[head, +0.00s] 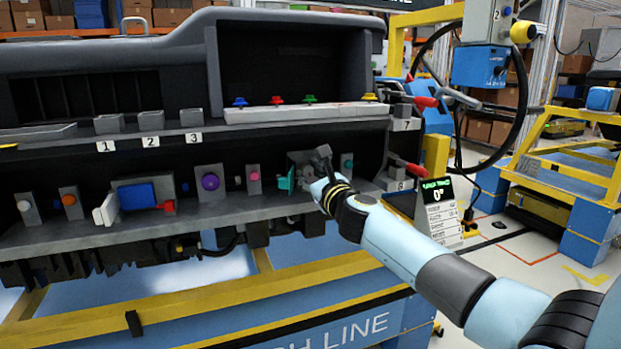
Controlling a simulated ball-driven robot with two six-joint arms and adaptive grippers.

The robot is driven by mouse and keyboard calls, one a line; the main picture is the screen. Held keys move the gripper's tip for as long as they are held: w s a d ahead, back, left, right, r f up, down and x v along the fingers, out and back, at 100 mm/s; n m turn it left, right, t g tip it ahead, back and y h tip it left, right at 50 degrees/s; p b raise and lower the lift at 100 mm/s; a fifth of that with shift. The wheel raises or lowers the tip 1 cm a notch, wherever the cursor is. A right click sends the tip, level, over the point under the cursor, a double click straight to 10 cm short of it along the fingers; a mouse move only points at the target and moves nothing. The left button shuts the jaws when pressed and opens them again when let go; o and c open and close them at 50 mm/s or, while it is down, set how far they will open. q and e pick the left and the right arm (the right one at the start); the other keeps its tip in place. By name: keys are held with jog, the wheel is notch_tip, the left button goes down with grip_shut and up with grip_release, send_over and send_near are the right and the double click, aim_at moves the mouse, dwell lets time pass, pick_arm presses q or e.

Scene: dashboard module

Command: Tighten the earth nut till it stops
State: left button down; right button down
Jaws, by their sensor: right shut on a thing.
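My right gripper (308,178) reaches in from the right to the lower shelf of the dashboard module. It is shut at a grey bracket block (300,158), where the earth nut appears to be. The nut itself is hidden by my gripper and wrist, so its seating and turn cannot be seen. My left gripper is not in view.
A teal part (286,180) sits close left of my gripper, and a teal knob (347,162) just right. A red-handled lever (408,166) sticks out further right. The lower shelf (120,232) carries several coloured connectors. A steering wheel (520,95) stands at the right.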

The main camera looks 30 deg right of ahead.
jog(key=m, duration=0.3)
jog(key=m+b, duration=0.1)
jog(key=m, duration=0.2)
jog(key=shift+f+m+h, duration=0.2)
jog(key=shift+m+h, duration=0.1)
jog(key=shift+m, duration=0.1)
jog(key=m+b, duration=0.2)
jog(key=m, duration=0.4)
jog(key=shift+m+h, duration=0.3)
jog(key=m, duration=0.3)
jog(key=shift+b, duration=0.3)
jog(key=shift+m, duration=0.9)
jog(key=m+b, duration=0.1)
jog(key=m, duration=0.2)
jog(key=shift+g, duration=0.3)
jog(key=shift+m+b, duration=0.3)
jog(key=shift+m, duration=0.8)
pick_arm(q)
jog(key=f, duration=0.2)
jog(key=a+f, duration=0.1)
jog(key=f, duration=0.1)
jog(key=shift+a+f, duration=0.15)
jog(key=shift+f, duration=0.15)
pick_arm(e)
jog(key=shift+m, duration=0.3)
jog(key=shift+h, duration=0.3)
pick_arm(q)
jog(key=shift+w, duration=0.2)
